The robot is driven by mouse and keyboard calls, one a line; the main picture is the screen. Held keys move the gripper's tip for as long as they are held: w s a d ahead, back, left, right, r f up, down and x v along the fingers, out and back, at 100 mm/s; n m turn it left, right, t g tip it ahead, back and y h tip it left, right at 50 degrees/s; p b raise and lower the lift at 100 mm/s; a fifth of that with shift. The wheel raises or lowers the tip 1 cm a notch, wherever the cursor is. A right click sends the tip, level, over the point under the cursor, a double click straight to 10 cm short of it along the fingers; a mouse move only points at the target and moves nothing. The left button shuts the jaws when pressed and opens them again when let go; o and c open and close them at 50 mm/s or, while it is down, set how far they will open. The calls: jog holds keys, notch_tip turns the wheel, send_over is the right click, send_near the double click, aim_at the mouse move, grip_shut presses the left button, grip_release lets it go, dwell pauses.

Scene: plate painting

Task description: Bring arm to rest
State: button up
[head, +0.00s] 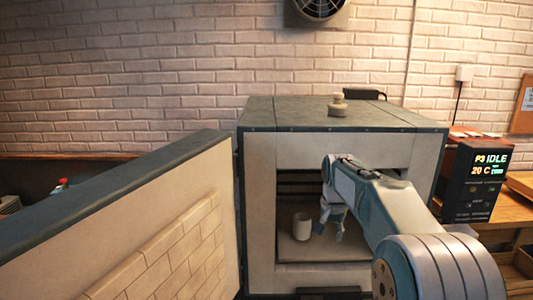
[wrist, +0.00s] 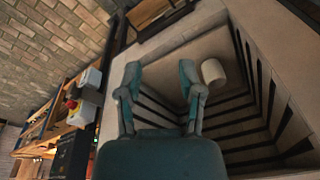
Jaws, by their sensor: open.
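My gripper (head: 331,217) reaches into the mouth of an open kiln (head: 258,210) in the head view. In the wrist view my gripper (wrist: 159,82) is open, with nothing between its two fingers. A pale cup (head: 302,226) stands upright on the kiln shelf (head: 330,249), just left of my gripper and apart from it. The cup also shows in the wrist view (wrist: 213,72), to the right of the fingers. My arm covers the right part of the kiln opening.
The kiln door (head: 170,225) stands open at the left. A controller (head: 480,180) reading "P3 IDLE 20 C" is at the right of the kiln, by a wooden table (head: 512,215). A small knob (head: 337,105) sits on the kiln top. The kiln walls surround my gripper closely.

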jog(key=s+r+n+t, duration=0.1)
jog(key=s+r+n, duration=0.15)
jog(key=s, duration=0.65)
jog(key=s+r+n+t, duration=0.1)
jog(key=s+r, duration=0.3)
jog(key=s, duration=0.6)
jog(key=s+a+f+n+t, duration=0.1)
jog(key=s+f+n, duration=0.2)
jog(key=s, duration=1.2)
notch_tip(320, 180, down, 2)
jog(key=shift+s+f+t, duration=0.2)
jog(key=shift+t, duration=0.2)
